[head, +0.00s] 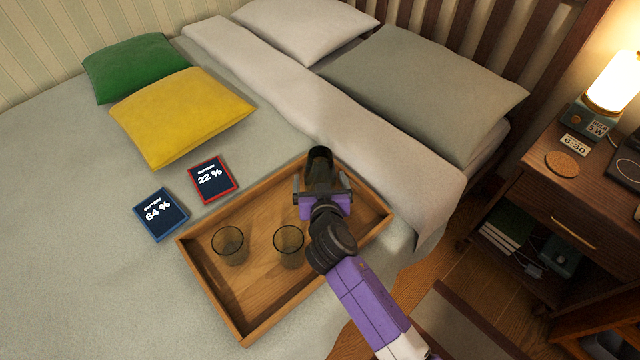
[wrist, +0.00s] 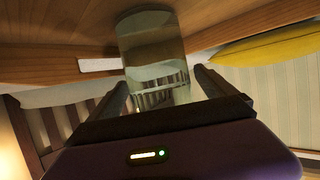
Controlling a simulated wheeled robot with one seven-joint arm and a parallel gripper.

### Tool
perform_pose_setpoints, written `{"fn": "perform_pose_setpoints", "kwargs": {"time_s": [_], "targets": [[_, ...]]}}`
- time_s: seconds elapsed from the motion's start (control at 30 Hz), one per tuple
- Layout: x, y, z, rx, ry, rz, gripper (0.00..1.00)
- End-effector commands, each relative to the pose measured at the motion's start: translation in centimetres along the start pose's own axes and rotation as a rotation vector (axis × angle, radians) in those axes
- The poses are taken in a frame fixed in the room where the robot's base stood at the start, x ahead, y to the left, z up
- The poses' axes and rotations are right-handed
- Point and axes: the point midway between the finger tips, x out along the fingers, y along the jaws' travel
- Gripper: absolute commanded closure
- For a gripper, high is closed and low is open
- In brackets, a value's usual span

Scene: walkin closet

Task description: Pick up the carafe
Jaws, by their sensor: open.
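The carafe (head: 319,165) is a dark, see-through vessel standing at the back right end of a wooden tray (head: 200,272) on the bed. My gripper (head: 322,192) is right at it in the head view, covering its lower part. In the wrist view the carafe (wrist: 150,50) shows as a glassy cylinder between the two open fingers of my gripper (wrist: 160,92). I cannot tell whether either finger touches it.
Two dark glasses stand on the tray, one at left (head: 229,245) and one nearer my arm (head: 289,245). Two battery-display tablets, blue-edged (head: 161,214) and red-edged (head: 213,179), lie left of the tray. A nightstand (head: 545,195) with a lit lamp (head: 612,82) stands at right.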

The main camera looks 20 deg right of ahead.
Motion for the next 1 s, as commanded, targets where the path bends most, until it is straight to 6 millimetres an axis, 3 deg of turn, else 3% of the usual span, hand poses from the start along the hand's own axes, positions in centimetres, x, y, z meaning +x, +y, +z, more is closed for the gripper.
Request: {"fn": "perform_pose_setpoints", "kwargs": {"time_s": [0.1, 0.57, 1.0], "targets": [[-0.03, 0.00, -0.01, 0.000, 0.000, 0.000, 0.07], [-0.06, -0.01, 0.00, 0.000, 0.000, 0.000, 0.98], [-0.16, -0.07, -0.53, 0.001, 0.005, -0.001, 1.00]]}}
